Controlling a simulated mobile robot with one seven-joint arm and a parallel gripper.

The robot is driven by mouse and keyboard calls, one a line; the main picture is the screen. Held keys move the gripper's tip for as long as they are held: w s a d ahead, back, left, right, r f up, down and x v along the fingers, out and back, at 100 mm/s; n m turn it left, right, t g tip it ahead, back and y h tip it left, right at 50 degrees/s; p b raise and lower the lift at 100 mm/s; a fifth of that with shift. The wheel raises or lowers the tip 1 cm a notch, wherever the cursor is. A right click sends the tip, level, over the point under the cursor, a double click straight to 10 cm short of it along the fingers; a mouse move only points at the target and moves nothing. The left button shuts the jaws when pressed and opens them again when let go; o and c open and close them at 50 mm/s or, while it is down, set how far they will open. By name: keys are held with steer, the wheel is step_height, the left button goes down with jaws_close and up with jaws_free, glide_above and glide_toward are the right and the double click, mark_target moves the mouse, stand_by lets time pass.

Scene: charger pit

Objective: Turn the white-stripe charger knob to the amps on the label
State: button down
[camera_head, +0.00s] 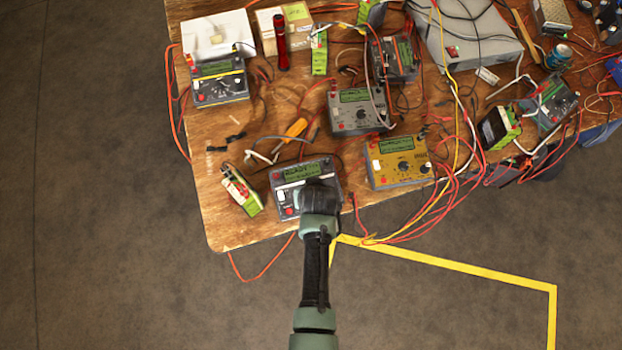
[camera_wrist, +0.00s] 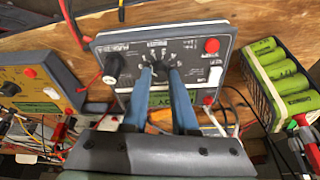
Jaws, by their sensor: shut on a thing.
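The white-stripe charger (camera_head: 280,199) is a dark grey box with a green display, near the table's front edge in the head view. It also shows in the wrist view (camera_wrist: 128,75), upside down. My gripper (camera_wrist: 160,68) reaches onto its face, with its two blue fingers shut on the dial knob, one on each side. Dial marks show around the fingertips; the knob's pointer and the number it faces are too small to read. In the head view, my wrist hides the knob. A green battery pack (camera_head: 241,190) stands left of the charger; it also shows in the wrist view (camera_wrist: 283,85).
A yellow charger (camera_head: 382,173) stands to the right and a grey one (camera_head: 343,121) behind. A dark charger with a yellow stripe (camera_head: 219,90) is at the back left. An orange screwdriver (camera_head: 296,127) and many loose cables lie around.

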steer(key=m, duration=0.3)
steer(key=shift+m+h, duration=0.3)
steer(key=shift+h, duration=0.1)
steer(key=shift+a+m+h, duration=0.1)
steer(key=shift+m+h, duration=0.3)
steer(key=shift+m, duration=1.5)
steer(key=c, duration=0.7)
jaws_free()
steer(key=shift+r, duration=0.15)
steer(key=v, duration=0.8)
steer(key=p+v, duration=0.1)
steer(key=v, duration=0.3)
steer(key=shift+w+r, duration=0.15)
steer(key=shift+r, duration=0.3)
